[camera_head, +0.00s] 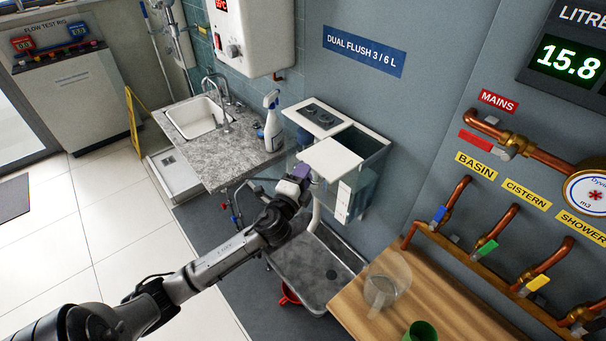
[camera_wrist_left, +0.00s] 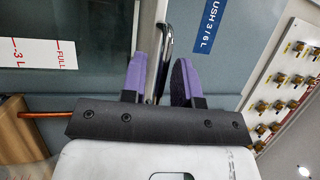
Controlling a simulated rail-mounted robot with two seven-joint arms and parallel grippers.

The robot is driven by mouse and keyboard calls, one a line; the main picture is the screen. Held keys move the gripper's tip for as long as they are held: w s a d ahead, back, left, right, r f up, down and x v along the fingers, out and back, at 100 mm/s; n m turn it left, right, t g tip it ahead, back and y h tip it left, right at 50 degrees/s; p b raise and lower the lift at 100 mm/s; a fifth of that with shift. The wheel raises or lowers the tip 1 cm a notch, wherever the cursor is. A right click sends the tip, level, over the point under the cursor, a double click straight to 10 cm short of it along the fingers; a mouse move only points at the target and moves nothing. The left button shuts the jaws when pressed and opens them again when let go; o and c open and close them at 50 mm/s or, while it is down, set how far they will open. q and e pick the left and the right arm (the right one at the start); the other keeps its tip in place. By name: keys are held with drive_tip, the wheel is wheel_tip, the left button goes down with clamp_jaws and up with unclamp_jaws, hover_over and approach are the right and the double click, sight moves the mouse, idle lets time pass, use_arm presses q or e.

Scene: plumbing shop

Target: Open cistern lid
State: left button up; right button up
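The cistern (camera_head: 373,181) hangs on the wall under the dual flush sign, with clear sides and a white level label. Its white lid (camera_head: 331,158) sits out of line with the tank top, and dark inside shows beside it on the right. I cannot tell whether the lid is tilted or slid. My left gripper (camera_head: 303,178) is at the lid's front left edge. In the left wrist view its purple fingers (camera_wrist_left: 160,72) stand apart on either side of a metal bar handle (camera_wrist_left: 165,38), with gaps visible. The white lid edge (camera_wrist_left: 147,14) lies beside the handle. My right gripper is out of view.
A spray bottle (camera_head: 272,122) stands on the sink counter (camera_head: 238,159) to the left. A metal tray (camera_head: 322,262) lies below. A clear jug (camera_head: 386,281) stands on the wooden bench (camera_head: 435,311).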

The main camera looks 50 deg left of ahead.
use_arm(q)
drive_tip(key=shift+o, duration=0.3)
drive_tip(key=b+v, duration=0.1)
drive_tip(key=v, duration=1.2)
drive_tip(key=shift+s+d, duration=0.2)
drive_tip(key=shift+s, duration=0.15)
drive_tip(key=shift+a, duration=0.1)
